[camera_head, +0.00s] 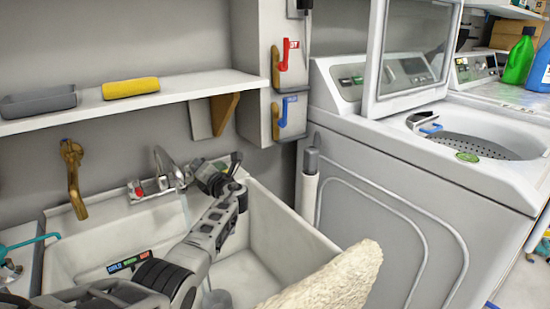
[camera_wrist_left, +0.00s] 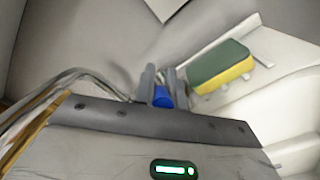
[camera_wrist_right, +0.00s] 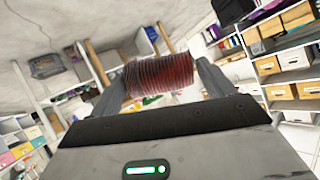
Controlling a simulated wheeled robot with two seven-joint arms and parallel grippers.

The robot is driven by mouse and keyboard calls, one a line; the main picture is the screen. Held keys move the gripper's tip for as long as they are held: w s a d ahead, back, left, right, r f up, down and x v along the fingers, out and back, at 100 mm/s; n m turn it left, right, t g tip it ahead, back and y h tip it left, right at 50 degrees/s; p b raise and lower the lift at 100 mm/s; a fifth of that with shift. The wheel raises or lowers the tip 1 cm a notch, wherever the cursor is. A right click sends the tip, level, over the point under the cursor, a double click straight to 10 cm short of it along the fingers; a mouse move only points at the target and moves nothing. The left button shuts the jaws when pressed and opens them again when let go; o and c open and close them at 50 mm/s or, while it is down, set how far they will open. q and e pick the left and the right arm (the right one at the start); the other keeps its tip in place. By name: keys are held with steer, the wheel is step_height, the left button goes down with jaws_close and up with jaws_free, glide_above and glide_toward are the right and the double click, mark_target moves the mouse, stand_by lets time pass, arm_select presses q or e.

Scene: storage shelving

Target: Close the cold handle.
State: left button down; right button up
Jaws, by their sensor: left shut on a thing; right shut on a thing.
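The sink tap (camera_head: 170,170) stands at the back rim of the white sink, with a red handle (camera_head: 138,189) on its left side. My left gripper (camera_head: 214,176) is at the tap's right side. In the left wrist view its fingers (camera_wrist_left: 163,86) are shut on a blue handle (camera_wrist_left: 162,98), seen mostly from its end. The gripper hides this handle in the head view. My right gripper (camera_wrist_right: 158,78) is shut on a dark red ribbed cylinder (camera_wrist_right: 160,75), seen only in the right wrist view.
A green and yellow sponge (camera_wrist_left: 220,67) lies close to the left fingers. A brass spout (camera_head: 73,175) is on the wall at left. Red (camera_head: 283,57) and blue (camera_head: 285,110) wall levers hang above the sink's right end. A pale fuzzy thing (camera_head: 335,280) fills the lower front.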

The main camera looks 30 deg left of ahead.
arm_select(q)
steer(key=m+t+p, duration=0.1)
steer(key=p, duration=0.1)
steer(key=s+m+t+h+p, duration=0.1)
steer(key=p, duration=0.1)
steer(key=m+t+h+p, duration=0.1)
steer(key=p, duration=0.1)
steer(key=shift+s+a+r+t, duration=0.3)
steer(key=shift+s+r+t, duration=0.1)
steer(key=shift+s+f+m+t+h, duration=0.1)
steer(key=shift+m+t+h, duration=0.3)
steer(key=shift+t+h, duration=0.15)
steer(key=shift+f, duration=0.15)
steer(key=shift+f+h, duration=0.15)
steer(key=shift+h, duration=0.1)
steer(key=c, duration=1.5)
jaws_free()
steer(key=shift+s, duration=0.1)
steer(key=shift+o, duration=0.2)
